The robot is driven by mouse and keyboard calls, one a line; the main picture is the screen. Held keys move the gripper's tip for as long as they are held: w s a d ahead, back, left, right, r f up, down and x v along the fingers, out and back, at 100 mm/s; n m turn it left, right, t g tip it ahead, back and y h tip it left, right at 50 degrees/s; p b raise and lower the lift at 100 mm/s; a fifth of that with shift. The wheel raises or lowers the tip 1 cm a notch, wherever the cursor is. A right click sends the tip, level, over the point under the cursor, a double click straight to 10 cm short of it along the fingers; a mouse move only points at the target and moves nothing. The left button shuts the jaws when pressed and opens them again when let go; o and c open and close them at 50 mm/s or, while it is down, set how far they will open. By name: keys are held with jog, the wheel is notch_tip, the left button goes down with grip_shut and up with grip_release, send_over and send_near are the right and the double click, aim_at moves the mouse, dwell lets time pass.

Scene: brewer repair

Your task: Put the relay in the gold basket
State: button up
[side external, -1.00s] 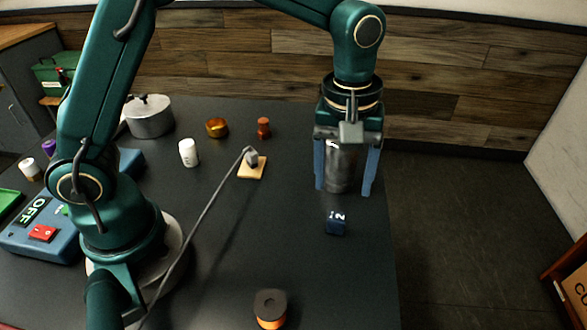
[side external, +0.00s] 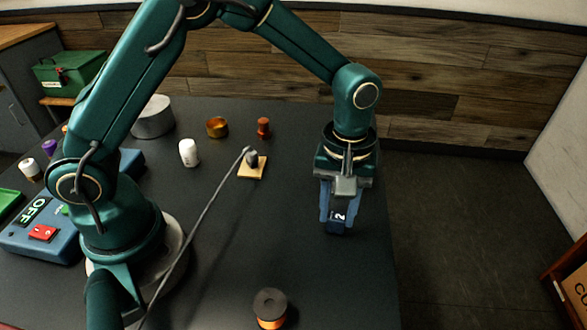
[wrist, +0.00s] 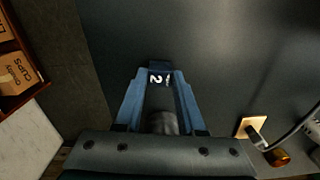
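The relay appears to be the small dark blue block with white markings (side external: 338,221), on the dark table near its right edge. It also shows in the wrist view (wrist: 160,77). My gripper (side external: 338,216) points down over it, one blue finger on each side. In the wrist view my gripper's fingertips (wrist: 161,80) sit close against the block's sides, so it looks shut on it. The fingers hide part of the block. The gold basket (side external: 217,127) is a small round open container at the back of the table, left of my gripper. It shows at the lower right of the wrist view (wrist: 278,157).
A wooden pad with a grey plug and cable (side external: 252,166) lies between my gripper and the basket. A white cylinder (side external: 188,153), a reddish-brown piece (side external: 263,127) and a metal pot (side external: 153,118) stand nearby. An orange spool (side external: 270,308) is at the front.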

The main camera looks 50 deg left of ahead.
aim_at(338, 216)
grip_shut()
jog(key=shift+r, duration=0.1)
jog(key=shift+w+r, duration=0.1)
jog(key=shift+r, duration=0.55)
notch_tip(338, 216, up, 3)
jog(key=shift+f, duration=0.1)
jog(key=s+a+r, duration=0.1)
jog(key=a+r, duration=0.5)
jog(key=a, duration=0.5)
jog(key=shift+s+a+r, duration=0.2)
jog(key=shift+a+r, duration=0.15)
jog(key=shift+r, duration=0.05)
